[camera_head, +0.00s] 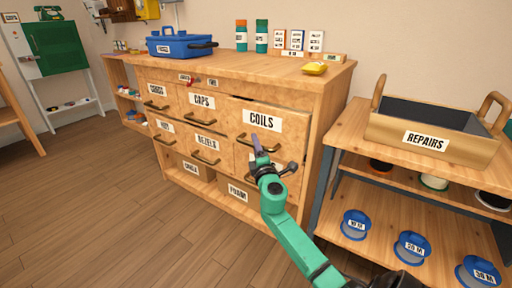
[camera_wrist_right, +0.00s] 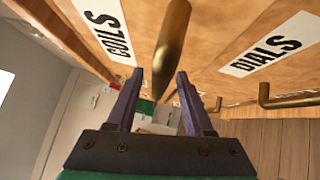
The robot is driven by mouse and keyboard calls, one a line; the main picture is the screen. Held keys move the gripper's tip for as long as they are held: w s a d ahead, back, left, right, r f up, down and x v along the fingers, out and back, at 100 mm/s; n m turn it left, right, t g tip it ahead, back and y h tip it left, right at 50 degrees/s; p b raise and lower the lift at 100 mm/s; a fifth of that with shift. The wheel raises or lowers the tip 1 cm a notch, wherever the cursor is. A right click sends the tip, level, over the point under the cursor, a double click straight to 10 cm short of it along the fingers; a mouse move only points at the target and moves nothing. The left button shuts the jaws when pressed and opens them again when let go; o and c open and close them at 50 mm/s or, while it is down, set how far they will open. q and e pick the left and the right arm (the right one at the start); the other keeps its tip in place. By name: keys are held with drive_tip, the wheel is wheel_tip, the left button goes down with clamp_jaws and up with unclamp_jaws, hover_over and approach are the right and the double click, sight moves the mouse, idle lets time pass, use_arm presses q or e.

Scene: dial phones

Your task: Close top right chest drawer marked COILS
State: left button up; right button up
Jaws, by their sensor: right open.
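The wooden chest's top right drawer, labelled COILS (camera_head: 262,120), stands slightly forward of the neighbouring CAPS drawer front in the head view. My right gripper (camera_head: 255,143) is in front of it by its brass handle (camera_head: 243,143). In the right wrist view, the open fingers of my right gripper (camera_wrist_right: 162,82) have the COILS drawer's brass handle (camera_wrist_right: 172,50) between them, with a gap on each side. The COILS label (camera_wrist_right: 108,35) is on the left there. Whether a finger touches the drawer front I cannot tell. My left gripper is not in view.
The DIALS drawer (camera_wrist_right: 262,52) is next to COILS. Drawers labelled CAPS (camera_head: 202,101) and BEZELS (camera_head: 206,141) are to the left. A shelf unit with a REPAIRS crate (camera_head: 426,140) stands close on the right. A blue toolbox (camera_head: 178,46) is on the chest top.

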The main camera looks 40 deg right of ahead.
clamp_jaws()
idle(1.3)
